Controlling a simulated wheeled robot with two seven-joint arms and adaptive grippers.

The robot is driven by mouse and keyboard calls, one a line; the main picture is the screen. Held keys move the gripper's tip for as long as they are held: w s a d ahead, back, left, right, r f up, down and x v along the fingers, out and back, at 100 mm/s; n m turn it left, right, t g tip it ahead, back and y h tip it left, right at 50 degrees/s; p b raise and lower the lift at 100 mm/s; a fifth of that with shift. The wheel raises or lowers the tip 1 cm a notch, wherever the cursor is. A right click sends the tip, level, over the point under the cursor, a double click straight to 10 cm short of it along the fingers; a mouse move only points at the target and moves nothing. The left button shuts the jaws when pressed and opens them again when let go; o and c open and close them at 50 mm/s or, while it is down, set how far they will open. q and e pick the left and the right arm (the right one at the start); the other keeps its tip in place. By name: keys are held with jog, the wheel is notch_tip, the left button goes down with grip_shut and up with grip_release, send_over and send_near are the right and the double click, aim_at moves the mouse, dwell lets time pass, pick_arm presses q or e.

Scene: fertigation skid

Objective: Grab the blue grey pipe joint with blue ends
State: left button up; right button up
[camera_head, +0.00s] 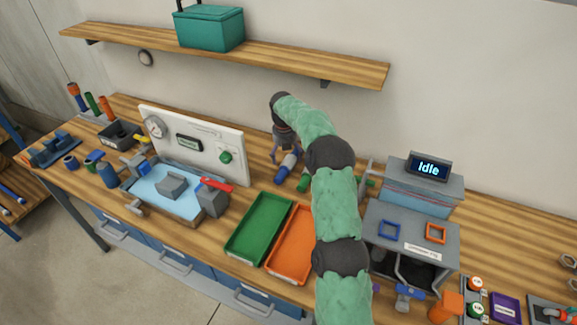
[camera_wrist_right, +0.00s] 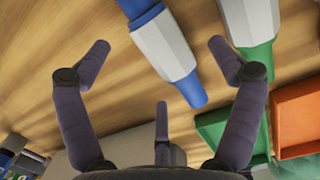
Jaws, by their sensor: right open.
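The grey pipe joint with blue ends (camera_head: 288,166) lies on the wooden bench, between the white panel and my right arm. In the right wrist view the joint (camera_wrist_right: 166,46) lies slantwise, its blue end pointing down between my spread fingers. My right gripper (camera_head: 284,152) is open and empty, just above and behind the joint. The wrist view shows the fingers (camera_wrist_right: 160,55) apart on both sides of it, not visibly closed on it. Whether they touch it is unclear. My left gripper is not in view.
A similar joint with green ends (camera_wrist_right: 248,22) lies close to the right. A green tray (camera_head: 258,228) and an orange tray (camera_head: 290,245) are in front. The white panel (camera_head: 195,140) stands to the left, a grey machine with an Idle display (camera_head: 428,167) to the right, a shelf (camera_head: 300,62) above.

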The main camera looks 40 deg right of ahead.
aim_at(286, 159)
jog(key=f, duration=0.1)
jog(key=f+b, duration=0.1)
jog(key=f, duration=0.1)
jog(key=f+b, duration=0.1)
jog(key=f, duration=0.1)
jog(key=shift+w+d, duration=0.1)
jog(key=shift+w, duration=0.2)
jog(key=shift+r, duration=0.1)
jog(key=c, duration=1.3)
